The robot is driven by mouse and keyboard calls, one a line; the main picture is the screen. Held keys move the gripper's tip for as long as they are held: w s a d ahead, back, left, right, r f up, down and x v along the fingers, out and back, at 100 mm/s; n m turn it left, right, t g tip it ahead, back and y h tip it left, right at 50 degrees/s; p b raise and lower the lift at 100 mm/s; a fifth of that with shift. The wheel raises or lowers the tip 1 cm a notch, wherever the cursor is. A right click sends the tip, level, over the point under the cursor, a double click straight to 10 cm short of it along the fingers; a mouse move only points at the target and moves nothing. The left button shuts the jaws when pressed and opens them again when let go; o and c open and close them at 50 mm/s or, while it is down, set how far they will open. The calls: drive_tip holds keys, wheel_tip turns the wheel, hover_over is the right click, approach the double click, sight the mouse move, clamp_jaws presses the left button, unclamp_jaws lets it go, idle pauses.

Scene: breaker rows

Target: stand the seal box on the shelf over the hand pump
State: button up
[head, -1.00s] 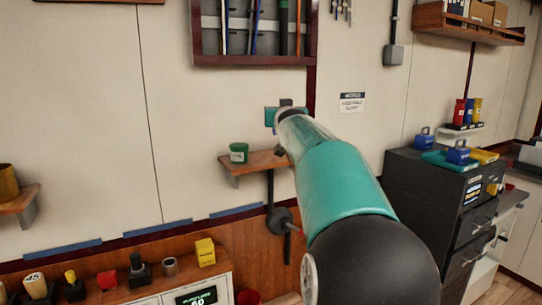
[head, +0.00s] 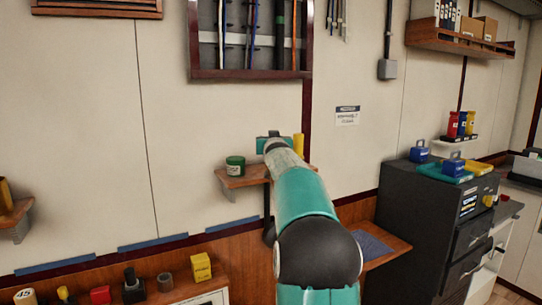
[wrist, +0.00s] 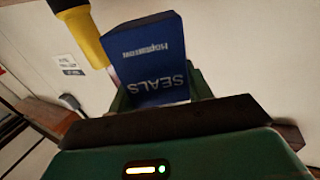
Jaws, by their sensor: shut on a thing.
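The seal box (wrist: 155,65) is blue with white "SEALS" lettering, which reads upside down in the wrist view. My gripper (wrist: 155,95) is shut on it, with green finger parts beside the box. In the head view my gripper (head: 272,143) is at the wooden wall shelf (head: 232,183), and my arm hides the box. I cannot tell whether the box touches the shelf. A dark fitting below the shelf, probably the hand pump (head: 268,232), is mostly hidden by my arm.
A green tin (head: 235,166) stands on the shelf left of my gripper. A yellow cylinder (head: 298,146) is close on the right; it also shows beside the box in the wrist view (wrist: 80,35). A tool rack (head: 250,75) hangs above.

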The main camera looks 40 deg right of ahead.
drive_tip(key=shift+w+d+f, duration=0.3)
drive_tip(key=shift+w+f, duration=0.05)
drive_tip(key=shift+f, duration=0.2)
drive_tip(key=shift+w+d+f, duration=0.25)
drive_tip(key=shift+w+f, duration=0.05)
drive_tip(key=shift+f, duration=0.2)
drive_tip(key=shift+w+d+f, duration=0.1)
drive_tip(key=shift+d+f, duration=0.05)
drive_tip(key=shift+f, duration=1.5)
drive_tip(key=shift+f, duration=0.1)
drive_tip(key=o, duration=1)
